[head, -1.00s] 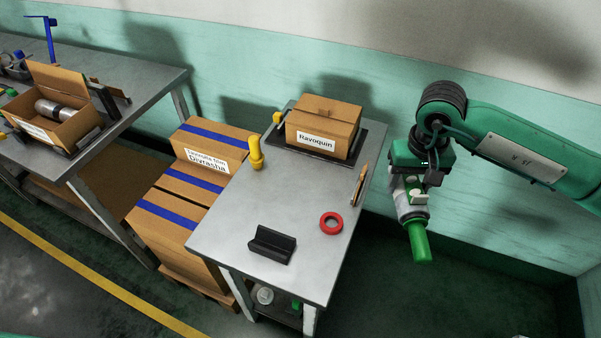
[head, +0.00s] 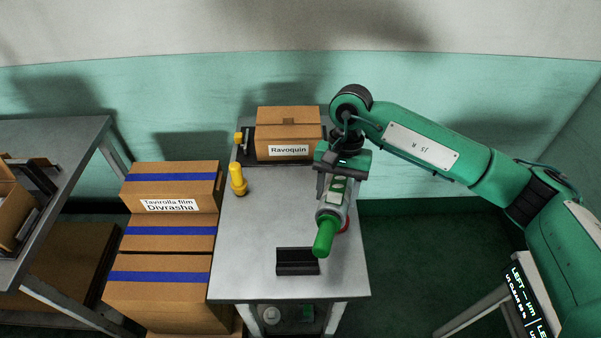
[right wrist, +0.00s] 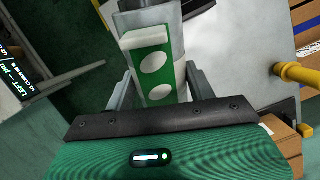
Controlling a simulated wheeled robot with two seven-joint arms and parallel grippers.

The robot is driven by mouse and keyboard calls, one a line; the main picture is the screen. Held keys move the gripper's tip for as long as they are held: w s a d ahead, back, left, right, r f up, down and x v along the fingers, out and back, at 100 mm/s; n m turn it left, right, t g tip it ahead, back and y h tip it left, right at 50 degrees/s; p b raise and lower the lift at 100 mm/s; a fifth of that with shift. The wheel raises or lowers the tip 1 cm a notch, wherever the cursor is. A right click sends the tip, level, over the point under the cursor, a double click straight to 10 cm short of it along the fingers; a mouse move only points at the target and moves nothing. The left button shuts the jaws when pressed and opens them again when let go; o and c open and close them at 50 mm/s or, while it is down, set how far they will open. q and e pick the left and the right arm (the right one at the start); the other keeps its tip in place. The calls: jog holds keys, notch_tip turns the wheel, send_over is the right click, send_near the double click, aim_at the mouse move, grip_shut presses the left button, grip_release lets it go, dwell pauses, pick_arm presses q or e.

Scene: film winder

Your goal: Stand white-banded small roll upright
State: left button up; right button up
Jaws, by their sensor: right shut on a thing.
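My right gripper (head: 334,188) is shut on a grey tool with a green handle (head: 325,236) and holds it above the right part of the small table. The tool's green panel with white pads (right wrist: 155,68) shows between the fingers (right wrist: 160,92) in the right wrist view. I cannot make out a white-banded small roll for certain. A small pale round thing (head: 271,315) lies on the shelf under the table, too small to tell its banding. My left gripper is out of view.
A screen (head: 530,300) is at lower right.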

jog(key=w+a+r+m+t+y+p, duration=0.1)
jog(key=w+a+m+t+y+p, duration=0.15)
jog(key=a+m+y, duration=0.45)
jog(key=w+a+r+m+t+y+p, duration=0.1)
jog(key=a+m+t+y, duration=0.2)
jog(key=a+m+y, duration=0.45)
jog(key=w+d+f+m+t+h+p, duration=0.2)
jog(key=d+f+m+t, duration=0.3)
jog(key=m+t, duration=0.5)
jog(key=shift+w+d+t+h, duration=0.65)
jog(key=shift+d+h, duration=0.2)
jog(key=shift+d, duration=0.15)
jog(key=shift+r, duration=0.1)
notch_tip(320, 180, down, 7)
jog(key=b, duration=0.6)
jog(key=shift+f+b, duration=0.45)
jog(key=shift+f, duration=0.05)
